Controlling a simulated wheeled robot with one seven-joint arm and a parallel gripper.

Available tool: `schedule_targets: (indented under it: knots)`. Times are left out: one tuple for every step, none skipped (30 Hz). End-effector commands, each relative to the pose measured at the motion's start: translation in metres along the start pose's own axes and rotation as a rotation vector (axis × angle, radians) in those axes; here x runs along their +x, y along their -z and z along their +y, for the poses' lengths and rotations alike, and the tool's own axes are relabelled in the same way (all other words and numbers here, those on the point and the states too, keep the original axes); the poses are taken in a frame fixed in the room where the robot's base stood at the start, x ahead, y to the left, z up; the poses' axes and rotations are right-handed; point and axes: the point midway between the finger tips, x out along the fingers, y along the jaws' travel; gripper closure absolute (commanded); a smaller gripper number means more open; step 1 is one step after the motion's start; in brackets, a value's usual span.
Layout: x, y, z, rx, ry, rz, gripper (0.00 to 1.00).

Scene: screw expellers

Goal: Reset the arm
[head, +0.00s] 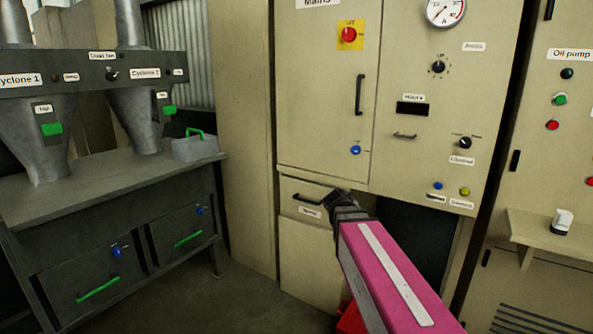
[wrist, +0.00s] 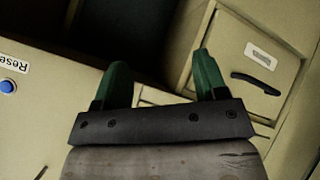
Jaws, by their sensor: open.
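My arm (head: 395,285), pink with a white strip, reaches in from the lower right of the head view. My gripper (head: 338,200) is at its far end, in front of the beige cabinet near a small drawer (head: 302,190). In the wrist view my gripper (wrist: 161,75) shows two green fingers spread wide apart with nothing between them. The drawer, with its black handle (wrist: 253,84), is at the upper right there, apart from the fingers.
A beige cabinet (head: 320,110) with a red mains switch (head: 349,34) fills the middle. A dark recess (head: 415,235) lies right of my gripper. In the wrist view, a blue button (wrist: 8,87) sits beside a Reset label. A grey bench (head: 110,185) stands left; floor between is clear.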

Motion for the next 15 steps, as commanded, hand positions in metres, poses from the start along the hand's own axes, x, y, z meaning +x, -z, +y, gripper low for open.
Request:
schedule_targets:
  knots:
    - [0.009,-0.026,-0.005,-0.006,0.032,-0.061,0.34]
    - [0.013,-0.039,-0.010,-0.009,0.054,-0.095,0.34]
    - [0.018,-0.056,-0.015,-0.014,0.084,-0.140,0.34]
    - [0.021,-0.069,-0.019,-0.016,0.107,-0.174,0.34]
    - [0.024,-0.081,-0.023,-0.020,0.130,-0.207,0.34]
    - [0.028,-0.099,-0.029,-0.023,0.163,-0.251,0.34]
    - [0.030,-0.111,-0.033,-0.025,0.187,-0.283,0.34]
    - [0.032,-0.124,-0.037,-0.028,0.213,-0.316,0.34]
    - [0.033,-0.140,-0.042,-0.032,0.248,-0.356,0.34]
    - [0.034,-0.152,-0.046,-0.033,0.274,-0.388,0.34]
    - [0.035,-0.164,-0.050,-0.036,0.301,-0.417,0.34]
    - [0.035,-0.178,-0.055,-0.036,0.336,-0.454,0.34]
    - [0.034,-0.189,-0.059,-0.038,0.362,-0.480,0.34]
    - [0.034,-0.198,-0.062,-0.038,0.386,-0.503,0.34]
    - [0.033,-0.209,-0.067,-0.039,0.417,-0.532,0.34]
